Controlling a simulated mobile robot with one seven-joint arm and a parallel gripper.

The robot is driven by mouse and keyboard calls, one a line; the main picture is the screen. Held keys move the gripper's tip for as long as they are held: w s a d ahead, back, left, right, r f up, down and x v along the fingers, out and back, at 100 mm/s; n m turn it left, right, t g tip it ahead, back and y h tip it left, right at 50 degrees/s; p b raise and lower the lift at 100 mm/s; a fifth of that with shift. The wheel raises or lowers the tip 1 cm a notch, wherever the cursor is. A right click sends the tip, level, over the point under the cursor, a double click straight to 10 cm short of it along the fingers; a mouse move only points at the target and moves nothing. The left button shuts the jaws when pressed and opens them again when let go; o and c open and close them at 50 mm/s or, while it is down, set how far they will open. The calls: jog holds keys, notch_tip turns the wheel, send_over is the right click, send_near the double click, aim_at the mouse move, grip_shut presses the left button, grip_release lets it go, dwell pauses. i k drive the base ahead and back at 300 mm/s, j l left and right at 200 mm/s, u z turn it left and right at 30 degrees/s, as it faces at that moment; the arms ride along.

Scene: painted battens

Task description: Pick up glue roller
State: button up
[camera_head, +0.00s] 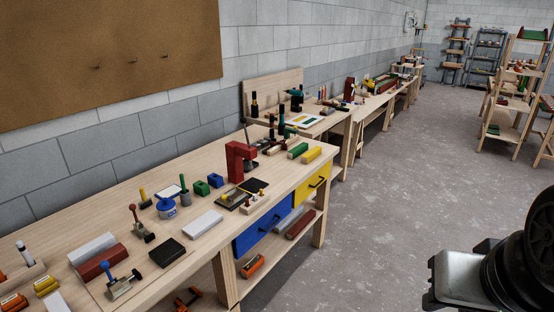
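I cannot surely pick out the glue roller among the many small tools on the near workbench (215,228). A red-knobbed metal tool (141,225) stands upright at the bench's middle left. A metal tool with a blue knob (119,284) stands nearer the front edge. A small blue pot (166,207) stands behind them, beside a green-handled upright piece (183,189). Which of these, if any, is the roller is too small to tell. Part of my own arm fills the lower right corner, away from the bench; no gripper fingers show.
A red press-like tool (239,162) stands on the bench among blocks. Blue (263,229) and yellow (311,186) drawers hang under the right end. An orange thing (252,266) lies on the lower shelf. The grey floor (385,210) to the right is clear. Shelving stands far right.

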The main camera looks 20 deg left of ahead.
aim_at(145, 202)
jog(key=u, duration=1.8)
jog(key=i+l+u, duration=0.3)
jog(key=i+l, duration=0.45)
jog(key=i+l+u, duration=0.25)
jog(key=i+l, duration=0.65)
